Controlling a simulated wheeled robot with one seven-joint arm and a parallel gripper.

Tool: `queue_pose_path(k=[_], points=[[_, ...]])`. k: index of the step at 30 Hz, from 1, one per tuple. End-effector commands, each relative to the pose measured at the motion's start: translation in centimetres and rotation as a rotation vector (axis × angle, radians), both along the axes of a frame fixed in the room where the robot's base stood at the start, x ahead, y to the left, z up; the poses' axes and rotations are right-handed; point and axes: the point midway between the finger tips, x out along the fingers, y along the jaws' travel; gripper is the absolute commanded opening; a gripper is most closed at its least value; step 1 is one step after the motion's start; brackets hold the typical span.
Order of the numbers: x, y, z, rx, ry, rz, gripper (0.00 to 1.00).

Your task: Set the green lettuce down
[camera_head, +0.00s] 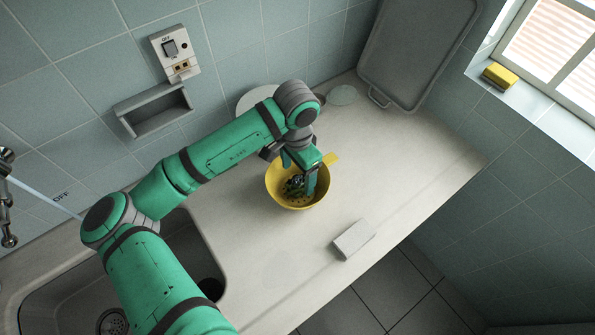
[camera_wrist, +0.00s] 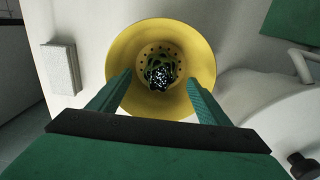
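The green lettuce (camera_wrist: 160,72) shows as a dark green, glossy lump at the bottom of a yellow colander (camera_wrist: 122,52) in the wrist view. In the head view the lettuce (camera_head: 293,186) lies inside the colander (camera_head: 275,187), partly hidden by my gripper. My gripper (camera_wrist: 160,82) is open, with its two green fingers apart and pointing down into the colander. In the wrist view no finger visibly touches the lettuce. In the head view my gripper (camera_head: 301,182) is over the bowl, and its exact fingertip depth is hard to tell.
A white block (camera_head: 354,239) lies on the counter (camera_head: 420,165) near its front edge. A sink (camera_head: 60,290) is at the left. A grey tray (camera_head: 415,50) leans on the back wall, and white plates stand behind my arm. The counter right of the colander is clear.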

Motion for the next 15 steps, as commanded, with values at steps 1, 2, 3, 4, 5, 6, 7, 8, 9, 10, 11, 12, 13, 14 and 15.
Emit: queue_pose_path(k=[1, 2, 3, 4, 5, 6, 7, 8, 9, 10, 11, 12, 13, 14, 15], points=[[0.00, 0.00, 0.01, 0.000, 0.000, 0.000, 0.73], [0.00, 0.00, 0.01, 0.000, 0.000, 0.000, 0.73], [0.00, 0.00, 0.01, 0.000, 0.000, 0.000, 0.73], [0.00, 0.00, 0.01, 0.000, 0.000, 0.000, 0.73], [0.00, 0.00, 0.02, 0.000, 0.000, 0.000, 0.73], [0.00, 0.00, 0.02, 0.000, 0.000, 0.000, 0.73], [0.00, 0.00, 0.02, 0.000, 0.000, 0.000, 0.73], [0.00, 0.00, 0.02, 0.000, 0.000, 0.000, 0.73], [0.00, 0.00, 0.02, 0.000, 0.000, 0.000, 0.73], [0.00, 0.00, 0.02, 0.000, 0.000, 0.000, 0.73], [0.00, 0.00, 0.02, 0.000, 0.000, 0.000, 0.73], [0.00, 0.00, 0.02, 0.000, 0.000, 0.000, 0.73], [0.00, 0.00, 0.02, 0.000, 0.000, 0.000, 0.73], [0.00, 0.00, 0.02, 0.000, 0.000, 0.000, 0.73], [0.00, 0.00, 0.02, 0.000, 0.000, 0.000, 0.73]])
